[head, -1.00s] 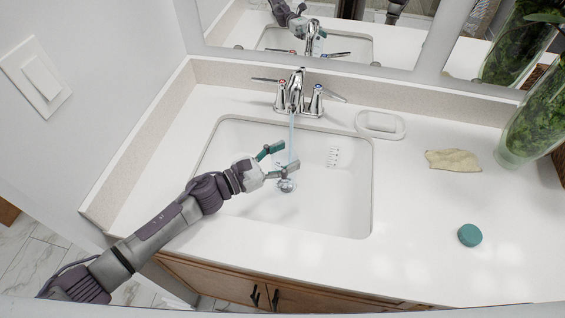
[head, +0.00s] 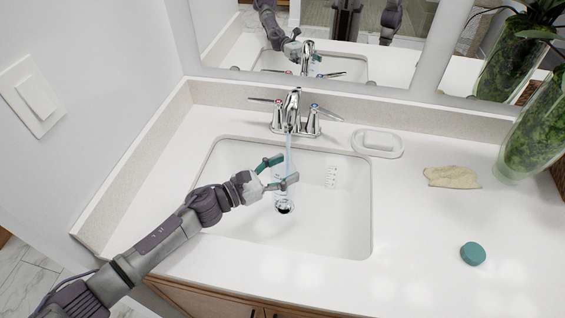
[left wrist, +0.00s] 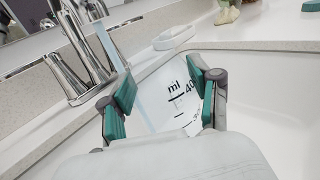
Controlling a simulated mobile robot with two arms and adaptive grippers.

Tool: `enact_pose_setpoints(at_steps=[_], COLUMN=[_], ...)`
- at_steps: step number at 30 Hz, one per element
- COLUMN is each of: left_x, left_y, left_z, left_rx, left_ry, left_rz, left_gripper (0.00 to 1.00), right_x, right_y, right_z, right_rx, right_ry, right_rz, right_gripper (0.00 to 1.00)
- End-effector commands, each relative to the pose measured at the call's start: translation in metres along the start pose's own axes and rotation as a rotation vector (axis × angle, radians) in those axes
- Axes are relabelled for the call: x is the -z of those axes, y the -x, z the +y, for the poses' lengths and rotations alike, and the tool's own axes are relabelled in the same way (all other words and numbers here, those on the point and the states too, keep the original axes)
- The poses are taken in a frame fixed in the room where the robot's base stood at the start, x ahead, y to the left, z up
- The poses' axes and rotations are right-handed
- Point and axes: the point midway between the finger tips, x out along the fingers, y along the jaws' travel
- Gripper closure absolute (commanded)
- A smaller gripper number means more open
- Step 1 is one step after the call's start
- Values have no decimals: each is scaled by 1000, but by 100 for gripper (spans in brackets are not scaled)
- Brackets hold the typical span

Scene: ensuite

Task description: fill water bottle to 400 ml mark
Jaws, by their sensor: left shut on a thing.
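The water bottle is clear and its outline is too faint to trace. In the left wrist view the scale, with "ml" and a partly hidden "40", shows between the fingertips (left wrist: 165,95). The left gripper's teal-padded fingers are apart, closed on the clear bottle over the sink (head: 371,215). A stream of water (head: 289,150) falls from the faucet (head: 292,108) past the fingers toward the drain (head: 284,207). The water level cannot be made out. My right gripper is not in view.
A teal round cap (head: 473,253) lies on the right counter. A wall and backsplash bound the left. The front right counter is clear.

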Motion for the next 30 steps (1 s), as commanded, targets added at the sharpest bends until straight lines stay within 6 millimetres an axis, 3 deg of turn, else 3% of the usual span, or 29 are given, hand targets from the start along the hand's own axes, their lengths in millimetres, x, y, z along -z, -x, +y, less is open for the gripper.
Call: enact_pose_setpoints(at_steps=[18, 30], left_x=[2, -1], left_y=[-42, -46], left_z=[46, 51], left_rx=[0, 0], left_ry=[-4, -1], left_rz=[-1, -1], left_gripper=[92, 92], right_x=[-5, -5], right_y=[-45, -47], right_z=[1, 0], right_rx=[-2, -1], right_ry=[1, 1], right_rz=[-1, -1], right_gripper=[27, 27])
